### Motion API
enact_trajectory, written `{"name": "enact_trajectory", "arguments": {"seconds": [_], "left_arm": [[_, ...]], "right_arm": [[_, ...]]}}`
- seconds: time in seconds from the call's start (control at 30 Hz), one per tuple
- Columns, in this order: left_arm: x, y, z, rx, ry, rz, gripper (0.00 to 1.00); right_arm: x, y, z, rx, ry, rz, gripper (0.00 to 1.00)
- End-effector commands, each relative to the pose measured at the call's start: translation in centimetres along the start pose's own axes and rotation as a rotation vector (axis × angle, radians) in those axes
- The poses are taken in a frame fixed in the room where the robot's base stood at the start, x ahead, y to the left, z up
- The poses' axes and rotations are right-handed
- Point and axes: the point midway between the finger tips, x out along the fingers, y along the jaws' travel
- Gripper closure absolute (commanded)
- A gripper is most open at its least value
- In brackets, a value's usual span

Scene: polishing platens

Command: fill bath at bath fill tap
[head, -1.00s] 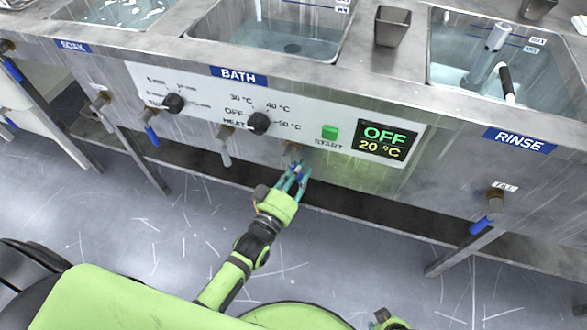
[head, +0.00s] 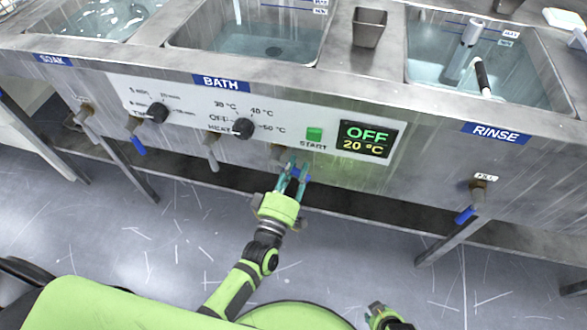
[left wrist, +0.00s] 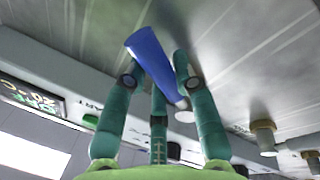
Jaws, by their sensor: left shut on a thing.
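The bath tank (head: 320,40) holds clear water, and a thin pale vertical streak (head: 238,12) shows at its back. Below the bath's white control panel, a brass tap (head: 279,152) comes out of the steel front. My left gripper (head: 295,176) is shut on this tap's blue lever (head: 303,174). In the left wrist view the blue lever (left wrist: 148,52) lies between the teal fingers of the left gripper (left wrist: 154,72) and slants across them. Any label on this tap is hidden or unreadable. My right gripper (head: 380,314) shows only in part at the bottom edge.
The display (head: 365,140) reads OFF, 20 °C, beside a green START button (head: 314,134). Other taps with blue levers hang at left (head: 138,145) and under the rinse tank (head: 466,214). A steel leg (head: 450,240) stands at right. The floor in front is clear.

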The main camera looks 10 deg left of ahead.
Motion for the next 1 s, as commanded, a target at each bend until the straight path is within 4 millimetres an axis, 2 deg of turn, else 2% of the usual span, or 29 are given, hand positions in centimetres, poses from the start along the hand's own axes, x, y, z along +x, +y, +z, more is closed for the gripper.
{"name": "enact_trajectory", "arguments": {"seconds": [0.4,0.43,0.47,0.5,0.83,1.0], "left_arm": [[0.1,0.1,0.0,-0.005,0.002,0.001,1.0],[0.1,0.1,0.0,-0.005,0.002,0.001,0.6],[0.1,0.1,0.0,-0.005,0.002,0.001,0.48],[0.1,0.1,0.0,-0.005,0.002,0.001,0.46],[-0.1,0.0,0.0,-0.004,0.001,0.0,0.46],[-2.0,-0.1,0.1,-0.003,-0.002,-0.003,0.46]], "right_arm": [[0.0,0.0,0.3,0.0,-0.005,0.0,0.6],[0.0,0.0,0.3,0.0,-0.006,0.0,0.6],[0.0,0.0,0.3,0.0,-0.006,-0.001,0.6],[0.0,-0.1,0.4,0.0,-0.007,-0.001,0.6],[-0.1,-0.1,0.7,0.002,-0.011,-0.001,0.6],[-0.1,-0.1,0.5,0.002,-0.009,-0.001,0.6]]}}
